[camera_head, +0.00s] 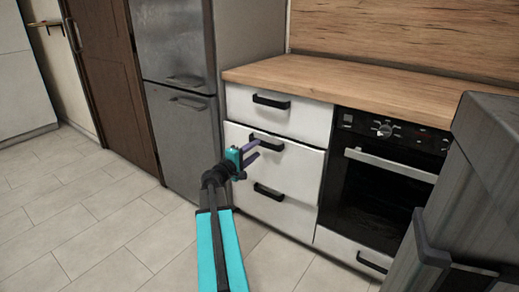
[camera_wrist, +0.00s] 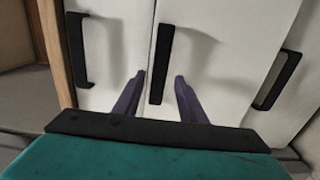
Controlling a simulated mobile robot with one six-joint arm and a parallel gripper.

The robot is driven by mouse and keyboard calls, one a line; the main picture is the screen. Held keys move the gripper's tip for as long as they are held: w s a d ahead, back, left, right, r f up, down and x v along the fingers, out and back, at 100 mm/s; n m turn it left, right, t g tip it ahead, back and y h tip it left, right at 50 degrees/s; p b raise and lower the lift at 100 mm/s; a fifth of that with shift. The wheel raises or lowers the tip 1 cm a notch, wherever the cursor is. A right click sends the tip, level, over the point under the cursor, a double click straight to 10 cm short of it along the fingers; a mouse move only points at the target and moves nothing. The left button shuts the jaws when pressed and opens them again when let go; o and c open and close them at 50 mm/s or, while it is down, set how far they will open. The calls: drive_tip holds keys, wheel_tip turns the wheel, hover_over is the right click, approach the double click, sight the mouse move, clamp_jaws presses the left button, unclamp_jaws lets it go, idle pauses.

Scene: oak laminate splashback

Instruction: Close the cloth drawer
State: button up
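A white drawer unit stands under the counter, with a top drawer (camera_head: 300,113), a middle drawer (camera_head: 300,165) and a bottom drawer (camera_head: 290,210). The middle drawer's front appears to stand slightly out from the others. No cloth shows, so I cannot tell which is the cloth drawer. My gripper (camera_head: 256,149) is in front of the middle drawer, near its black handle (camera_head: 272,143). In the wrist view, my gripper (camera_wrist: 160,76) is open, its two purple fingers apart on either side of the middle handle (camera_wrist: 162,55). Contact with the handle or drawer front cannot be told.
A black oven (camera_head: 375,185) is right of the drawers, under a wooden counter (camera_head: 350,88). A grey fridge (camera_head: 180,105) stands to the left. A dark grey object (camera_head: 490,170) fills the right foreground. The tiled floor (camera_head: 80,220) at left is clear.

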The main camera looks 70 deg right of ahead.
sight(263, 144)
drive_tip(key=shift+b+x, duration=0.3)
drive_tip(key=shift+x, duration=1.65)
clamp_jaws()
